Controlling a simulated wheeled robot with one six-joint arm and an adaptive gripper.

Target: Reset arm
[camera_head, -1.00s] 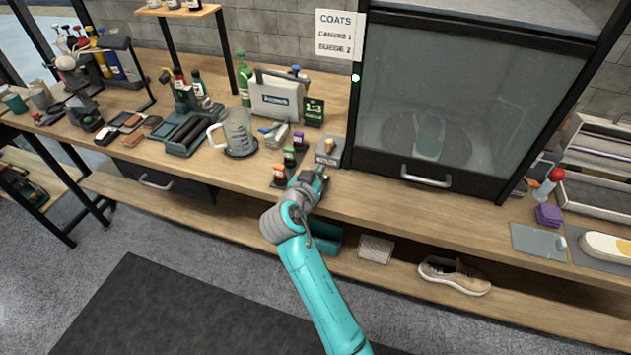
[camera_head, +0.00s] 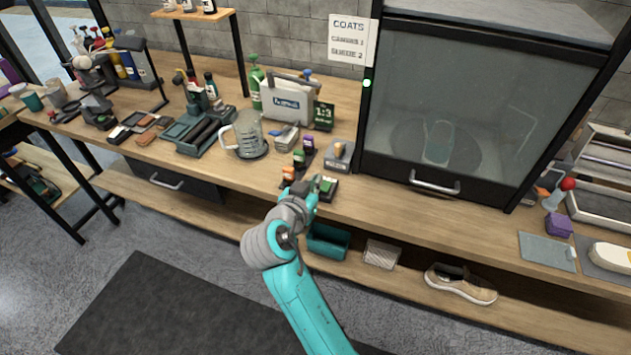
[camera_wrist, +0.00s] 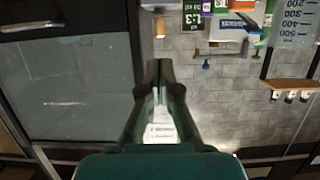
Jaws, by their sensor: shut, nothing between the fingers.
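My teal arm reaches up from the bottom of the head view. My gripper (camera_head: 318,187) is at its end, near the front edge of the wooden workbench (camera_head: 395,205). In the wrist view my gripper (camera_wrist: 165,70) has its fingers together, with nothing seen between the tips. Beyond the fingers are a grey brick wall and part of a white sign. The wrist view is upside down. The dark link of my arm hides part of the bench edge in the head view.
A glass-fronted cabinet (camera_head: 430,100) stands behind and right of my gripper. Small bottles (camera_head: 298,160), a measuring jug (camera_head: 247,137) and a grey block (camera_head: 339,155) stand close by on the bench. A teal bin (camera_head: 328,240) and a sneaker (camera_head: 460,284) are on the lower shelf.

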